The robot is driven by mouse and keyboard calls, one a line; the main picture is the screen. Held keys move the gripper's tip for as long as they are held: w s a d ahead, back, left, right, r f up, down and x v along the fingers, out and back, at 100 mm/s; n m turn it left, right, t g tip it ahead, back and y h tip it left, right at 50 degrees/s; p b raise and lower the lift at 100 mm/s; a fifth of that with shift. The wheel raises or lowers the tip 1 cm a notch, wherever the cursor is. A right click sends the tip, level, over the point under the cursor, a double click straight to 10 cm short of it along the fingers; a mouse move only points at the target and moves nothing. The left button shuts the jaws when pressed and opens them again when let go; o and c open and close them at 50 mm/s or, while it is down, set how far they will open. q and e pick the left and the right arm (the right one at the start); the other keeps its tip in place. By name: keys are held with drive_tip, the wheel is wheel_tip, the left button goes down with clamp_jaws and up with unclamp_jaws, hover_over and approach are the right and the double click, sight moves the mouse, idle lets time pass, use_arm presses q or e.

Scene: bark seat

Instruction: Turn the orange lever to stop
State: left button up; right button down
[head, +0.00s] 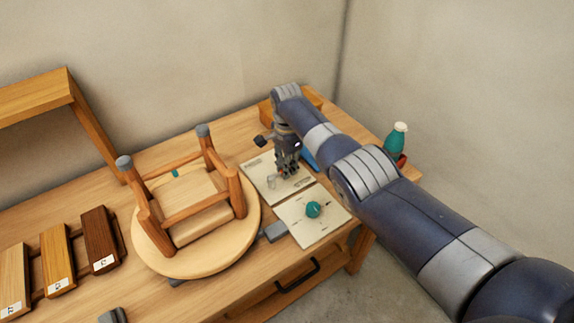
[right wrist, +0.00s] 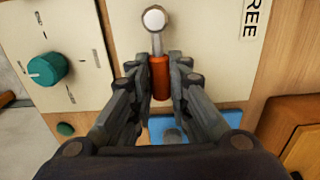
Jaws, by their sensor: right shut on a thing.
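In the right wrist view, an orange lever piece (right wrist: 160,80) stands between the two fingers of my right gripper (right wrist: 160,64), which is shut on it. In the head view my right gripper (head: 284,172) reaches down over the cream panel (head: 255,183) and mostly hides the lever there. I do not see my left gripper.
A second panel (head: 325,228) with a teal knob (head: 313,209) lies in front. Labelled wood samples (head: 56,260) lie farther left. A teal bottle (head: 395,140) stands at the back right.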

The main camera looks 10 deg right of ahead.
drive_tip(key=c, duration=1.5)
unclamp_jaws()
drive_tip(key=shift+d, duration=0.1)
drive_tip(key=shift+r, duration=0.75)
wheel_tip(320, 180, up, 11)
drive_tip(key=shift+f, duration=0.15)
drive_tip(key=shift+f, duration=0.1)
